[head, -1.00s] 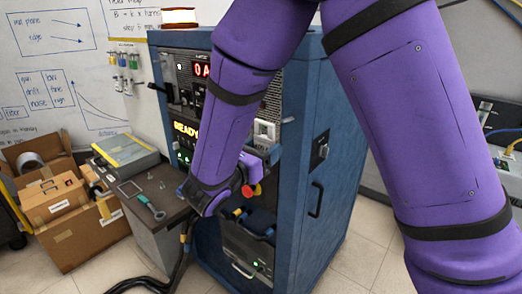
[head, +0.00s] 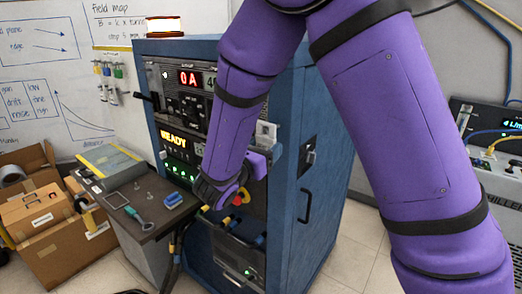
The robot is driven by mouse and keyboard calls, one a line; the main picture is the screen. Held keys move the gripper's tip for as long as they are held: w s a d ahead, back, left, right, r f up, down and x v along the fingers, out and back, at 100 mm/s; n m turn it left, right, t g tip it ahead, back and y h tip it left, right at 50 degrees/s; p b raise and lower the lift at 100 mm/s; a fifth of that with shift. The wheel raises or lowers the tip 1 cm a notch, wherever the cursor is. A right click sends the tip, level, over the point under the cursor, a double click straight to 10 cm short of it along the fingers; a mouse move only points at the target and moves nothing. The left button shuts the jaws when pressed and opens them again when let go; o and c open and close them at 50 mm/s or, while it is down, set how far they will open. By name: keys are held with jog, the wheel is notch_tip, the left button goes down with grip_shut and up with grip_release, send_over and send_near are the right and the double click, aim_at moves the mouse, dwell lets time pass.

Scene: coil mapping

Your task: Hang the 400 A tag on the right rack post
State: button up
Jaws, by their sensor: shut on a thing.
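My gripper (head: 272,148) is at the front right edge of the blue rack, seen mostly from behind and partly hidden by my wrist. It is shut on a small pale piece, apparently the tag (head: 265,132), which stands up in front of the rack's right side. I cannot read any marking on it. The right rack post (head: 287,190) runs down the front right corner. The tag looks close to it, but I cannot tell whether they touch.
The blue rack (head: 328,130) shows "0 A" and "READY". Red and yellow connectors and cables are below my wrist. A small side table (head: 150,228) at left holds a blue block (head: 174,201) and tools. Cardboard boxes (head: 62,240) stand further left.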

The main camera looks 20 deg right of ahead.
jog(key=w+d, duration=0.2)
jog(key=shift+d+f, duration=0.35)
jog(key=shift+d, duration=0.05)
jog(key=shift+f, duration=0.1)
dwell(0.5)
jog(key=o, duration=0.9)
jog(key=shift+o, duration=0.2)
jog(key=r+v, duration=0.1)
jog(key=v, duration=0.8)
dwell(0.7)
